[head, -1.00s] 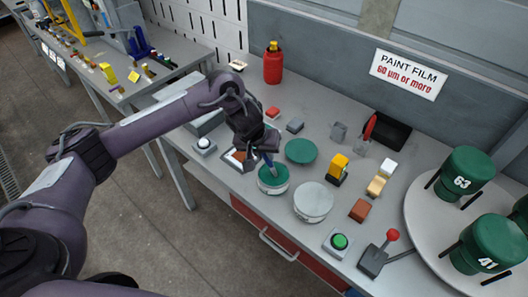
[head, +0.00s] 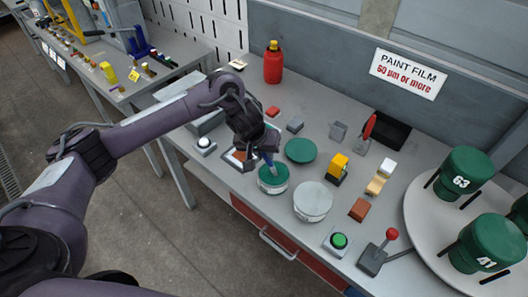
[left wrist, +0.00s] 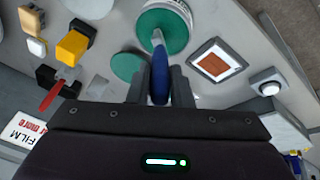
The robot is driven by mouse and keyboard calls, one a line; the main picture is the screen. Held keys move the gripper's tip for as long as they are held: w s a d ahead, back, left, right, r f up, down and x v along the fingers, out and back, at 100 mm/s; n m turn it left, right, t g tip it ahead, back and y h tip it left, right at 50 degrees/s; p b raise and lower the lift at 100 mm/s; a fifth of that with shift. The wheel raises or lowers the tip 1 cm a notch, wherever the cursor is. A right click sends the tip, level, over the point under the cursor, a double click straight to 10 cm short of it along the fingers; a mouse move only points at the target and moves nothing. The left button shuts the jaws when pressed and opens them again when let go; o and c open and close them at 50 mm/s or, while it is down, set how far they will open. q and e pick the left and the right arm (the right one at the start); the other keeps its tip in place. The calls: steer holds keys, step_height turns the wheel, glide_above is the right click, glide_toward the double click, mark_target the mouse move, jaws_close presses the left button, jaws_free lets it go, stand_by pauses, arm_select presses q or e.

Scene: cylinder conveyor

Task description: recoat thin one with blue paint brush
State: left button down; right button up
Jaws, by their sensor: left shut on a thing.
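My left gripper (head: 262,148) is shut on the blue paint brush (head: 269,159). The brush points down into an open pot of green paint (head: 272,186) near the table's front edge. The left wrist view shows the blue handle (left wrist: 160,76) between the fingers and the tip over the green paint. Green cylinders marked 63 (head: 465,173) and 41 (head: 487,243) stand on a round grey turntable (head: 425,220) at the right. Another green cylinder (head: 521,214) is cut off by the picture edge. I cannot tell which coat is thin. My right gripper is out of view.
A green lid (head: 301,150) lies behind the pot. A closed white pot (head: 313,203) stands right of it. A yellow-topped block (head: 338,166), a green button box (head: 338,241) and a red-knobbed lever (head: 391,235) lie between there and the turntable. A red bottle (head: 273,63) stands behind.

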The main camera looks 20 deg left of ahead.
arm_select(q)
steer(key=shift+s+f, duration=0.1)
step_height(320, 180, up, 3)
steer(key=p, duration=0.3)
steer(key=shift+p, duration=0.3)
steer(key=shift+r+p, duration=0.35)
steer(key=shift+r, duration=1.75)
